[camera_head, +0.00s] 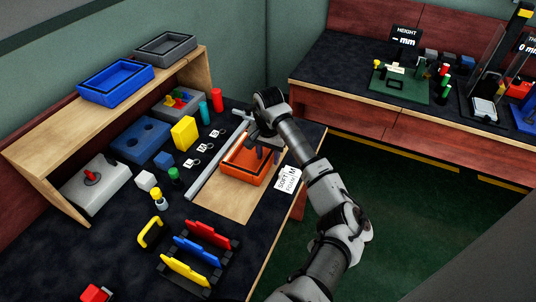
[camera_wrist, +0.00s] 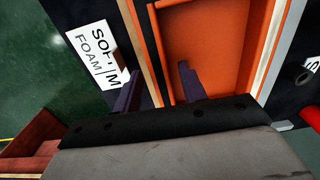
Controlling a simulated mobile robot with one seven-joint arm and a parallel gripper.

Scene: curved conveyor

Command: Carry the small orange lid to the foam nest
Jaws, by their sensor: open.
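A shallow orange tray-like piece with raised walls (camera_head: 237,168), which looks like the orange lid, lies on the wooden board. It also shows in the wrist view (camera_wrist: 215,40). My gripper (camera_head: 267,154) is open over its right side. In the wrist view my gripper (camera_wrist: 159,87) has one purple finger over the orange interior and the other outside the wall, so the fingers straddle that wall. I cannot tell whether they touch it. A white "SOFT FOAM M" card (camera_head: 287,179) lies beside it. No foam nest is clearly identifiable.
A grey rail (camera_head: 215,160) runs left of the orange piece. A blue block with holes (camera_head: 141,140), a yellow block (camera_head: 184,133) and a rack of coloured plates (camera_head: 197,250) stand further left. A wooden shelf (camera_head: 110,95) holds two bins. Another bench (camera_head: 340,70) stands at back right.

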